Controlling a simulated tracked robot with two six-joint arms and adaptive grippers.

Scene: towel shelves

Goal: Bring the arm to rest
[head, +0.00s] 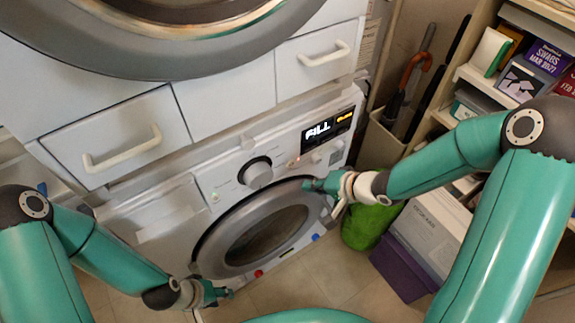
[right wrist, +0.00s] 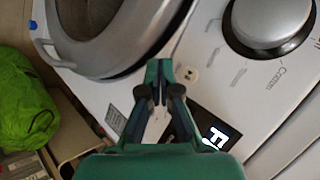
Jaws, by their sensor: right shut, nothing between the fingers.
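My right gripper (head: 314,186) is in front of the lower washing machine (head: 225,187), beside the upper right of its round door (head: 265,235). In the right wrist view its fingers (right wrist: 158,78) are together with nothing between them, near the door's rim and the machine's front panel. I cannot tell whether it touches the machine. My left gripper (head: 222,293) is low at the left, near the machine's lower left edge. It is small in the head view, and its finger opening cannot be made out.
A lit display (head: 328,129) and a dial (head: 257,172) are on the machine's panel. An upper machine (head: 150,50) and white drawers (head: 118,137) are above. At the right are a green bag (head: 368,228), a purple box (head: 403,268) and shelves of boxes (head: 484,72). Bare floor (head: 335,272) shows in front.

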